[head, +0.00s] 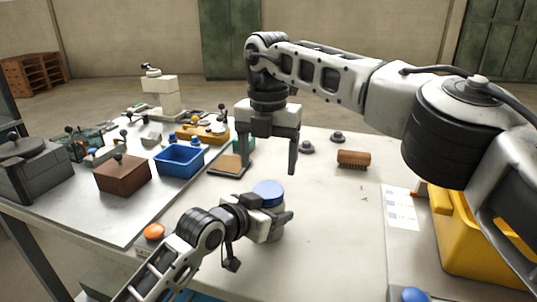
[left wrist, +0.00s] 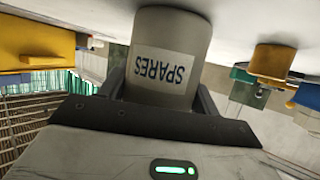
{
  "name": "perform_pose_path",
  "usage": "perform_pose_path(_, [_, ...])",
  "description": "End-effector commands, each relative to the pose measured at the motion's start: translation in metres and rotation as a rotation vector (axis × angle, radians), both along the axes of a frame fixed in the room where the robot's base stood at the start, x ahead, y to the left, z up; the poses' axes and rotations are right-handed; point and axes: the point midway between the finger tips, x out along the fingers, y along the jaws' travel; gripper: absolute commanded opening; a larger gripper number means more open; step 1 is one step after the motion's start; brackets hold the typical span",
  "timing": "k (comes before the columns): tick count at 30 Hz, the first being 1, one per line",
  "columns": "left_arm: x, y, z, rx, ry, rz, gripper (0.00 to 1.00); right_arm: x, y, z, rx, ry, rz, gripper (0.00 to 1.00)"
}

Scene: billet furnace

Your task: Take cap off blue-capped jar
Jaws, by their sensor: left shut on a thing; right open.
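The jar is a grey cylinder with a blue cap (head: 267,192) on top, standing on the light table. In the left wrist view the jar body (left wrist: 170,50) fills the upper middle and carries a white label reading SPARES, upside down. My left gripper (head: 272,222) is shut around the jar body, below the cap. Its fingers also show on both sides of the jar in the left wrist view (left wrist: 160,92). My right gripper (head: 268,160) is open and points down, above and behind the jar. The cap sits on the jar, and nothing is between the right fingers.
The table right of the jar is clear.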

Motion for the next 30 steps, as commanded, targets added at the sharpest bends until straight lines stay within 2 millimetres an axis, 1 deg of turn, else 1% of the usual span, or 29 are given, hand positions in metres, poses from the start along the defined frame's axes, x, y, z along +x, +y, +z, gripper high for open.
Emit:
perform_pose_path(1, [0.0, 0.0, -0.001, 0.001, 0.002, 0.0, 0.0, 0.0, -0.001, -0.01, 0.0, 0.002, 0.001, 0.75])
perform_pose_path(3, [0.0, 0.0, -0.001, 0.001, 0.002, 0.0, 0.0, 0.0, -0.001, -0.021, 0.0, 0.003, 0.0, 0.75])
perform_pose_path(6, [0.0, 0.0, -0.001, 0.001, 0.002, 0.0, 0.0, -0.001, -0.001, -0.037, -0.001, 0.003, 0.001, 0.75])
perform_pose_path(10, [0.0, 0.0, -0.001, 0.002, 0.001, 0.0, 0.0, 0.0, 0.0, -0.051, -0.001, 0.001, 0.001, 0.75])
perform_pose_path(15, [0.0, 0.0, -0.001, 0.002, 0.001, 0.001, 0.0, 0.0, 0.0, -0.06, 0.001, 0.0, 0.0, 0.75])
perform_pose_path(22, [0.0, 0.0, -0.001, 0.002, 0.001, 0.001, 0.0, 0.0, 0.0, -0.061, 0.001, -0.001, 0.0, 0.75])
perform_pose_path(23, [0.0, 0.0, -0.001, 0.002, 0.001, 0.001, 0.0, 0.0, 0.0, -0.061, 0.001, -0.001, 0.0, 0.72])
perform_pose_path(24, [0.0, 0.0, -0.001, 0.002, 0.0, 0.001, 0.0, 0.0, 0.0, -0.061, 0.001, -0.001, 0.001, 0.61])
perform_pose_path(26, [0.0, 0.0, -0.001, 0.002, 0.0, 0.001, 0.0, 0.0, 0.0, -0.061, 0.001, -0.001, 0.001, 0.44])
perform_pose_path(27, [0.0, 0.0, -0.001, 0.002, 0.001, 0.001, 0.0, 0.0, 0.0, -0.061, 0.001, -0.001, 0.001, 0.33])
perform_pose_path(28, [0.0, 0.0, -0.001, 0.002, 0.0, 0.001, 0.0, 0.0, 0.0, -0.061, 0.001, -0.001, 0.001, 0.29])
perform_pose_path(30, [0.0, 0.0, -0.001, 0.002, 0.0, 0.001, 0.0, 0.0, 0.0, -0.06, 0.001, -0.001, 0.001, 0.29])
